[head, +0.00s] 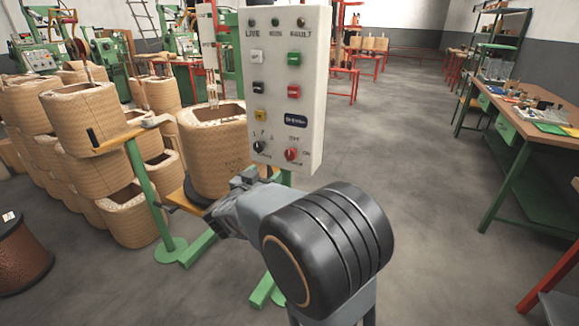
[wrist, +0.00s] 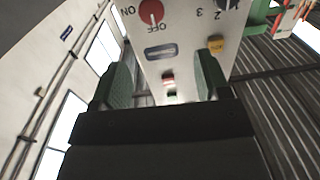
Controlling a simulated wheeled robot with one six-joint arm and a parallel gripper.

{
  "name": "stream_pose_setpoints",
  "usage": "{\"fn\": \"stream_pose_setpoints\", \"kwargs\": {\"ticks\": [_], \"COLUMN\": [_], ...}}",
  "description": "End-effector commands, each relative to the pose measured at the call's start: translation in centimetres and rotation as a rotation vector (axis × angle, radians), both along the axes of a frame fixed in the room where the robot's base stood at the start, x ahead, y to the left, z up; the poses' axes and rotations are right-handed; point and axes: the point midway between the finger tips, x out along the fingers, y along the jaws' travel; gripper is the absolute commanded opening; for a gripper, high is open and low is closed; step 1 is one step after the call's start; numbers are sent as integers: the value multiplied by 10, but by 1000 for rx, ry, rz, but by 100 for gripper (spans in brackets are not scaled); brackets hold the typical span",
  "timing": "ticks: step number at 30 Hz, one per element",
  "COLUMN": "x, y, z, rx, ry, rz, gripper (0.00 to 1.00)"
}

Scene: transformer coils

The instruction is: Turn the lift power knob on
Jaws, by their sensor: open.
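A white control panel (head: 288,80) stands upright ahead of me. Near its lower right is a red round knob (head: 291,154) with small ON and OFF labels. The knob also shows at the top edge of the wrist view (wrist: 151,12), upside down and partly cut off. In the head view my own wrist hides most of the gripper, just below the panel.
A black selector knob (head: 259,147) sits left of the red one. Several push buttons and lamps are above. A coil (head: 215,150) stands close behind the panel's left side, with more coils at left. A green workbench (head: 510,125) is at right. The middle floor is clear.

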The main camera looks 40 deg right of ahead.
Motion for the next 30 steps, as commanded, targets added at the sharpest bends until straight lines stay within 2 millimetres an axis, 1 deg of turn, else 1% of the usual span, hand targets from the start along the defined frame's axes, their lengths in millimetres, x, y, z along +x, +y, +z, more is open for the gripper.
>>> {"fn": "stream_pose_setpoints", "kwargs": {"ticks": [1,5,15,21,25,30], "x": [-1,2,32,47,54,59], "y": [-4,-19,-77,-104,-116,-124], "z": [-4,-6,-5,-5,-5,-4], "rx": [-8,-15,-16,-16,-15,-15], "ry": [4,8,6,6,7,7], "rz": [-25,-55,-55,-52,-51,-49], "gripper": [69,69,69,69,69,69]}}
